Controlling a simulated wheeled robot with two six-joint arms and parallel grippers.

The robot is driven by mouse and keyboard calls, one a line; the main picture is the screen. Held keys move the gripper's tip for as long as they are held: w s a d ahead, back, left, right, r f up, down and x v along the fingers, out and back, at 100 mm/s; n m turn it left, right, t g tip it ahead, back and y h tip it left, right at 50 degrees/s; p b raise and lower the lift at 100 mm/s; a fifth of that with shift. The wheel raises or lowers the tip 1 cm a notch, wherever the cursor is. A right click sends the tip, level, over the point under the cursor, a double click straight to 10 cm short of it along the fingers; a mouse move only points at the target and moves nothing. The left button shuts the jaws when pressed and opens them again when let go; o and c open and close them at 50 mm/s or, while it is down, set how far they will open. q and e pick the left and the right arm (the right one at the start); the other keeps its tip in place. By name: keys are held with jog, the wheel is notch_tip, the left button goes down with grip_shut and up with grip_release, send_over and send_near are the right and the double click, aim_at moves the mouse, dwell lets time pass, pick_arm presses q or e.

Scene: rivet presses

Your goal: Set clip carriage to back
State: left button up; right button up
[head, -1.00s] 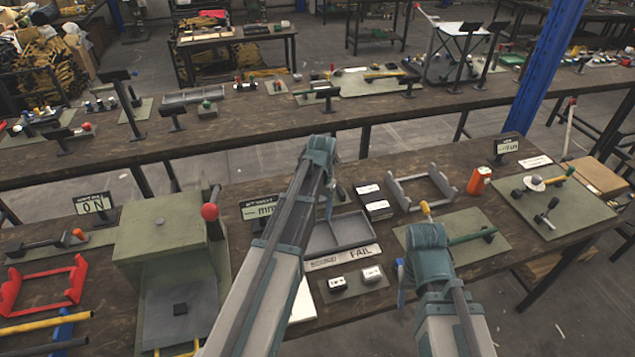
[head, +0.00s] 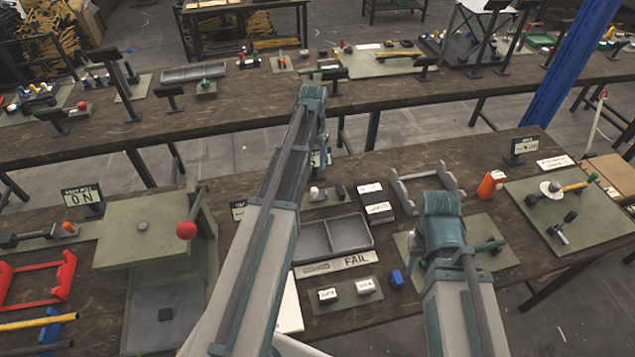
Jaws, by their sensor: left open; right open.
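I cannot tell for sure which part is the clip carriage. A green plate (head: 494,261) with a dark green bar (head: 488,246) lies partly under my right gripper (head: 428,262). The gripper's wrist hides much of that plate, and its fingers are barely visible. A small blue piece (head: 396,279) shows at the plate's left edge. My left gripper (head: 321,138) reaches over the near bench, its fingers hanging above a small plate with a white knob (head: 316,194). Both grippers are open, and I see nothing held in either.
A green press (head: 140,236) with a red-knobbed lever (head: 187,229) stands at left. A grey two-part tray (head: 347,234), a FAIL strip (head: 338,265) and an orange bottle (head: 490,185) are around the arms. A blue post (head: 562,70) rises at right.

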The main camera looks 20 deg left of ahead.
aim_at(314, 189)
pick_arm(q)
jog(key=shift+s+f, duration=0.15)
pick_arm(e)
jog(key=shift+s+f, duration=0.1)
jog(key=shift+s, duration=0.05)
pick_arm(q)
notch_tip(314, 189, down, 14)
jog(key=b, duration=1.3)
jog(key=shift+r+b, duration=0.2)
jog(key=shift+b, duration=0.2)
pick_arm(e)
notch_tip(314, 189, down, 14)
jog(key=shift+r, duration=0.2)
pick_arm(q)
grip_shut()
